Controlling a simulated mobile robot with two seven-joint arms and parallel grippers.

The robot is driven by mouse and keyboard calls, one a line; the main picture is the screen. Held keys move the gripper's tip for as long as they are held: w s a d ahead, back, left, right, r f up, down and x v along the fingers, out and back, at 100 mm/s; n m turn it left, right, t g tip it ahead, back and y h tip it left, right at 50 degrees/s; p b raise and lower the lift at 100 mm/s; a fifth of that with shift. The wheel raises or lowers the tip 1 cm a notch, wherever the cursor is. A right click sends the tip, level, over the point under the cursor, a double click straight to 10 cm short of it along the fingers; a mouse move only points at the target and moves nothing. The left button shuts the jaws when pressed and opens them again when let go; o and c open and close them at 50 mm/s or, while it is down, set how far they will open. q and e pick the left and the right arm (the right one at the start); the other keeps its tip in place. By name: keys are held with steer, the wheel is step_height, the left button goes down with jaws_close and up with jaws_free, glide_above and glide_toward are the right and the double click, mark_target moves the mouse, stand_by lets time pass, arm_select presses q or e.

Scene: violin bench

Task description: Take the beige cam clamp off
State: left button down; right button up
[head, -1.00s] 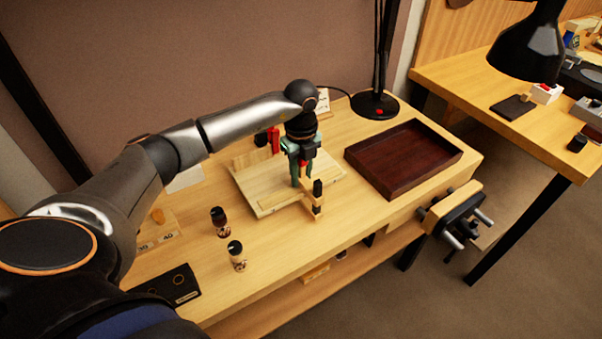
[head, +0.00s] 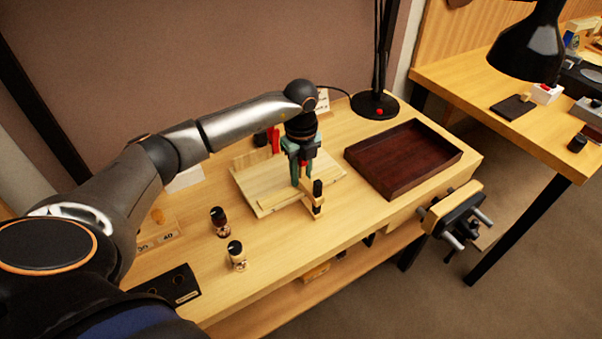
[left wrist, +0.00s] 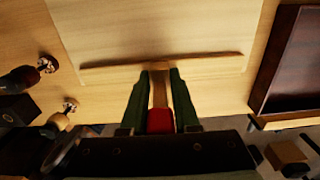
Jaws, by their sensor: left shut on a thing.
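The beige cam clamp (head: 317,206) stands at the front edge of the pale wooden panel on the bench. Its black part (head: 317,187) points up. My left gripper (head: 302,178) reaches down over the panel's front edge, with its green fingers shut on the clamp. In the left wrist view the fingers (left wrist: 159,100) close on a beige bar (left wrist: 160,88) with a red part (left wrist: 159,121) between them. The panel (left wrist: 155,30) with its raised strip lies just beyond them. The clamp's lower end is hidden there. My right gripper is not in view.
A dark red-brown tray (head: 403,158) lies to the right. A red clamp (head: 274,139) stands behind the panel. A lamp base (head: 375,105) is at the back.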

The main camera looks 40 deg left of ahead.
mark_target(316, 182)
arm_select(q)
steer(key=shift+s+d+p, duration=0.25)
steer(key=shift+d+p, duration=0.2)
steer(key=shift+d, duration=0.2)
stand_by(1.0)
steer(key=shift+s+d, duration=0.1)
steer(key=shift+d, duration=0.25)
steer(key=shift+s+d+p, duration=0.25)
steer(key=shift+d+p, duration=0.1)
steer(key=shift+d, duration=0.25)
steer(key=shift+s+d+p, duration=0.3)
steer(key=shift+d, duration=0.3)
steer(key=shift+s+d+p, duration=0.25)
steer(key=shift+d+p, duration=0.1)
steer(key=shift+d, duration=0.25)
steer(key=shift+r, duration=0.1)
step_height(316, 182, up, 3)
steer(key=shift+f+p, duration=0.2)
steer(key=shift+p, duration=0.9)
steer(key=shift+r+p, duration=0.4)
steer(key=shift+r, duration=1.7)
